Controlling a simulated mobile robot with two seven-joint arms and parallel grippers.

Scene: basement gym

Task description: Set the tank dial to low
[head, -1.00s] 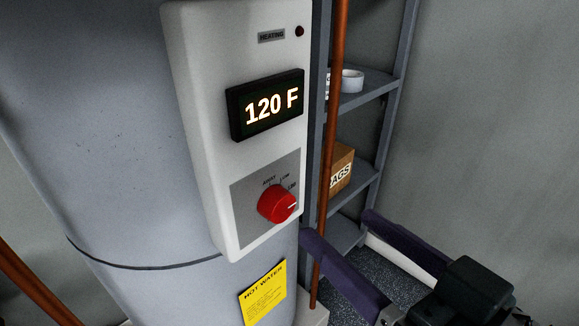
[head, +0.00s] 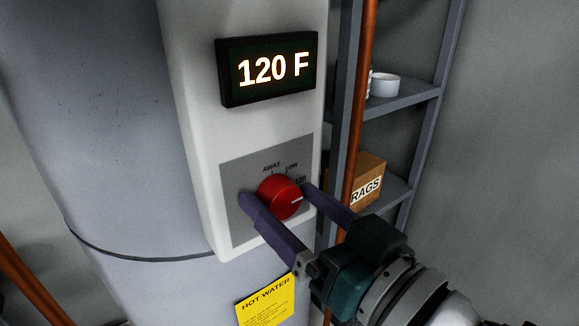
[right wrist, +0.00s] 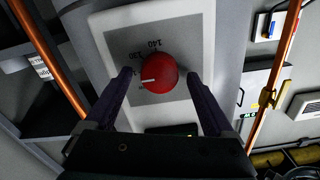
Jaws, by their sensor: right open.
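The red tank dial (head: 280,197) sits on a grey plate (head: 239,222) on the white control box (head: 196,143) of the tank. Its white pointer line points right, toward the 120 mark; AWAY and LOW are printed above it. The display (head: 268,69) reads 120 F. My right gripper (head: 277,190) is open, with one finger on each side of the dial; I cannot tell if they touch it. In the right wrist view the dial (right wrist: 158,74) lies between the two fingertips (right wrist: 160,76). My left gripper is not in view.
A vertical copper pipe (head: 361,110) runs just right of the control box. Behind it stands a shelf (head: 412,98) with a box of rags (head: 364,182) and a white roll (head: 385,85). A yellow HOT WATER label (head: 265,303) is below the box.

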